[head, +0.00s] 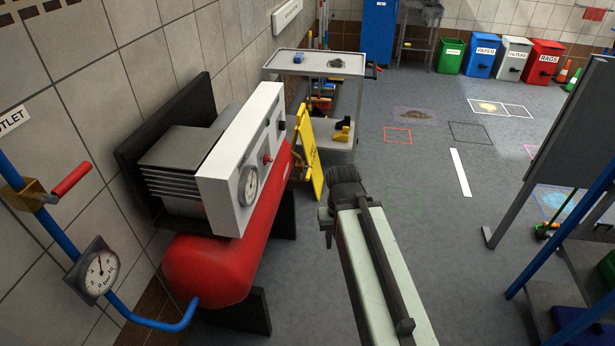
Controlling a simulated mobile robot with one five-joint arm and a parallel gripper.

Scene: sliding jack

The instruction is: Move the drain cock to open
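A red air tank (222,262) lies along the left wall with a white control panel (240,150) above it. The panel carries a round gauge (249,185), a small red knob (266,159) and a dark knob (281,126). I cannot make out a drain cock; the tank's underside is hidden. A red lever (72,178) on a brass valve (25,194) sits on the blue pipe at far left, by a sign ending in "TLET". My arm reaches up from the bottom, right of the tank. My gripper's fingers do not show.
A bar gauge (93,270) hangs on the blue pipe. A grey cart (318,64) and a yellow floor sign (311,160) stand beyond the tank. A dark board (570,130) and blue-framed rack stand at right. The middle floor is open. Labelled bins line the back.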

